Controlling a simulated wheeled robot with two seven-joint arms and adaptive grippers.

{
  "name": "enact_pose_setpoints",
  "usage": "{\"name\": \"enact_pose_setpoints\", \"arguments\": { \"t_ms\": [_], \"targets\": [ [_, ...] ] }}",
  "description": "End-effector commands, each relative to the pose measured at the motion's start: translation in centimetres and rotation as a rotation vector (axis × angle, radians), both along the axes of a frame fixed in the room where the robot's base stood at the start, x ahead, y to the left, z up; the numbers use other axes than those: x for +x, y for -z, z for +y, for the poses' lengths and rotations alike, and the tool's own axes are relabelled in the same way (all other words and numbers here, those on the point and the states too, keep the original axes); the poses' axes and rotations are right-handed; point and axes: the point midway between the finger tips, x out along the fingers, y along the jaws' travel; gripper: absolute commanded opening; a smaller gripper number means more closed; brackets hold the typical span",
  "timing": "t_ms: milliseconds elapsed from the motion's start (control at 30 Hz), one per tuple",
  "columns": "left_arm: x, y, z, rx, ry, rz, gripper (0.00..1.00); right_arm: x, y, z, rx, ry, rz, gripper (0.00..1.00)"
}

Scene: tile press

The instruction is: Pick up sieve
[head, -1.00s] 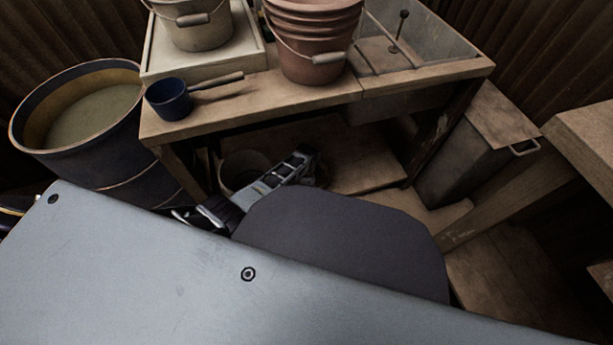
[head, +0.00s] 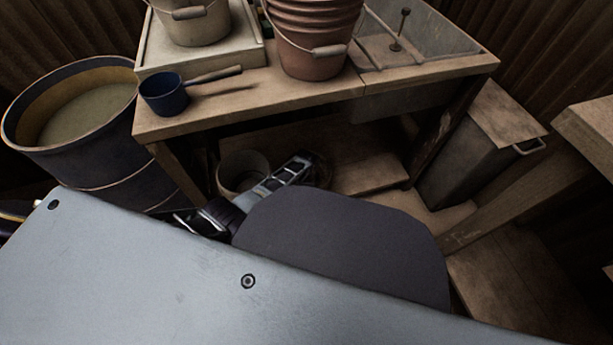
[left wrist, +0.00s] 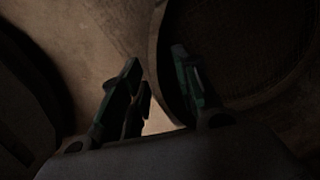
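In the left wrist view, a dark round thing with a raised rim and a mesh-like inside, which looks like the sieve (left wrist: 245,45), fills the upper right. My left gripper (left wrist: 157,62) is open there, one finger on each side of the near rim; I cannot tell whether either touches it. In the head view my left gripper (head: 290,168) reaches low under the wooden bench, its fingertips not clear. Only a sliver of a dark round edge shows beyond it, too little to identify. My right gripper is not in view.
The wooden bench (head: 285,98) stands above my left gripper. A pale pot (head: 233,172) is close left of it. A blue barrel (head: 100,160) stands at left, a grey bin (head: 465,155) at right. A blue dipper (head: 165,97) and terracotta pots (head: 312,50) stand on the bench.

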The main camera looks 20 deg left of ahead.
Motion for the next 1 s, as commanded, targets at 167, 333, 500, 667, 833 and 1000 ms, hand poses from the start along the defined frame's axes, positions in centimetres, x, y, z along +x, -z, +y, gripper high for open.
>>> {"name": "enact_pose_setpoints", "arguments": {
  "t_ms": [167,333,500,667,833,1000],
  "targets": [
    [-0.01,0.0,-0.01,0.0,0.0,0.0,0.32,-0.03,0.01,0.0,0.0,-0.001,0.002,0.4],
    [-0.02,0.0,-0.02,0.0,0.0,0.0,0.12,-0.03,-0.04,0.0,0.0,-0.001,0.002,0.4],
    [-0.02,0.01,-0.02,0.0,0.0,0.001,0.0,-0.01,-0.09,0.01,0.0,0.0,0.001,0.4],
    [0.05,-0.04,-0.02,-0.001,0.0,-0.001,0.0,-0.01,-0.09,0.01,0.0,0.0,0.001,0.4],
    [0.04,-0.04,-0.02,0.0,0.0,-0.001,0.0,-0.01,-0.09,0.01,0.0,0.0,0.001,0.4],
    [0.04,-0.19,-0.01,0.0,0.0,-0.001,0.0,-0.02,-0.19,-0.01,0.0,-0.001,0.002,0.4]
  ]
}}
